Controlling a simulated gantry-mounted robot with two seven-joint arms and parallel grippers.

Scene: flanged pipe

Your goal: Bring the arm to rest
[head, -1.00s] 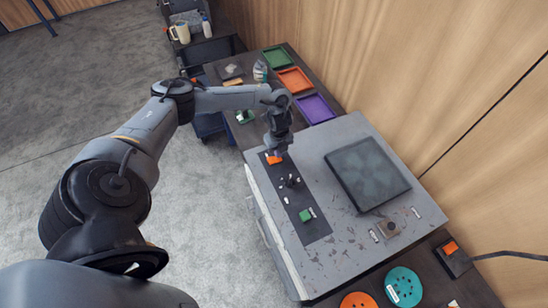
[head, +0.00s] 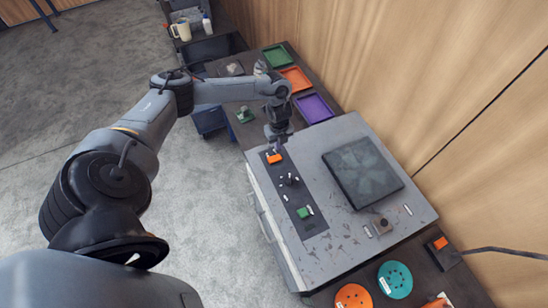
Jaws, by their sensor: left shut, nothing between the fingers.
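My left arm reaches in from the left, and its gripper (head: 279,147) points down over the far end of the dark strip on the grey bench top. The gripper is shut, with nothing seen in it. An orange block (head: 274,157) lies on the strip just below the fingertips; whether they touch cannot be told. Small dark parts (head: 290,180) and a green block (head: 304,212) sit further along the strip. My right gripper is not in view.
A dark square plate (head: 362,172) lies on the grey bench (head: 340,240). Green (head: 278,57), orange (head: 296,78) and purple (head: 314,108) trays stand behind, by the wooden wall. Orange (head: 353,298) and teal (head: 395,280) discs lie at the front right. Grey floor is open at left.

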